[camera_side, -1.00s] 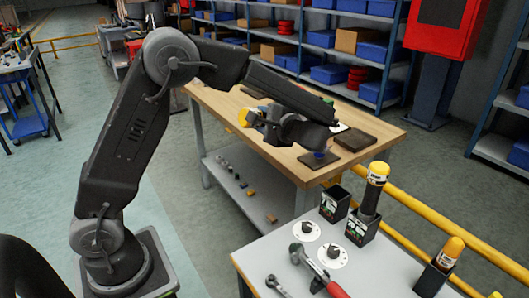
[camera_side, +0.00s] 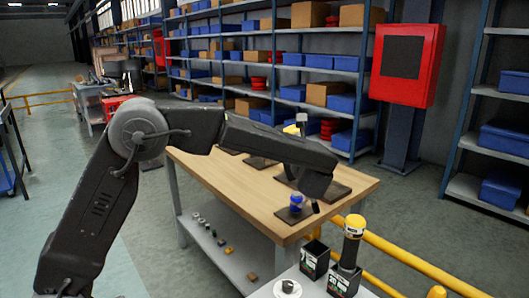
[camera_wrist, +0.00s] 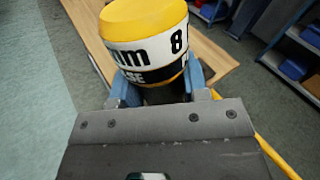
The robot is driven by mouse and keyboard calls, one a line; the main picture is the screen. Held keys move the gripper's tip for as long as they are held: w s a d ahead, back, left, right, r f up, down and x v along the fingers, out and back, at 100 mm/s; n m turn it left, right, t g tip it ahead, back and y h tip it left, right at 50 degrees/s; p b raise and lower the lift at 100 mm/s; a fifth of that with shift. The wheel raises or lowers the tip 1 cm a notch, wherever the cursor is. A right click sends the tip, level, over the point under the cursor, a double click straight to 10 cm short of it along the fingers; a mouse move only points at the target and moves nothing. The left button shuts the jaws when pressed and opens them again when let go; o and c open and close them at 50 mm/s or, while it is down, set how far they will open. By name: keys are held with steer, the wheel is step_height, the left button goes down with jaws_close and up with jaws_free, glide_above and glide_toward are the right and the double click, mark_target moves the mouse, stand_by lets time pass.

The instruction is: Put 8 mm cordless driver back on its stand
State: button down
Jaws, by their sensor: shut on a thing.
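The 8 mm cordless driver (camera_wrist: 145,25), with a yellow cap and a white and black band marked 8 and mm, fills the top of the wrist view. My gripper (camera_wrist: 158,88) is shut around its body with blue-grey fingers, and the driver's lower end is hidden. In the side view a bit of yellow (camera_side: 291,129) shows behind my wrist, above the bench; my fingers are mostly hidden there. A black open-topped stand (camera_side: 315,259) at bottom centre looks empty. It is apart from the held driver, to its lower right.
Beside the empty stand, another yellow-capped driver (camera_side: 354,228) stands upright in a black stand (camera_side: 343,281). The wooden bench (camera_side: 215,182) carries dark mats and a blue item (camera_side: 296,202). A yellow rail (camera_side: 410,262) runs behind the stands. Several small parts lie on the bench's lower shelf.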

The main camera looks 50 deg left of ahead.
steer(key=w+d+m+t+h, duration=0.3)
steer(key=w+d+m+t, duration=0.1)
steer(key=d+m, duration=0.2)
steer(key=shift+m, duration=0.3)
steer(key=f, duration=0.5)
steer(key=shift+s+a, duration=0.1)
steer(key=shift+a, duration=0.15)
step_height(320, 180, down, 13)
stand_by(0.7)
steer(key=shift+f, duration=1)
stand_by(1.2)
steer(key=c, duration=0.5)
jaws_free()
steer(key=shift+c, duration=0.2)
steer(key=shift+f, duration=0.15)
steer(key=shift+s, duration=0.1)
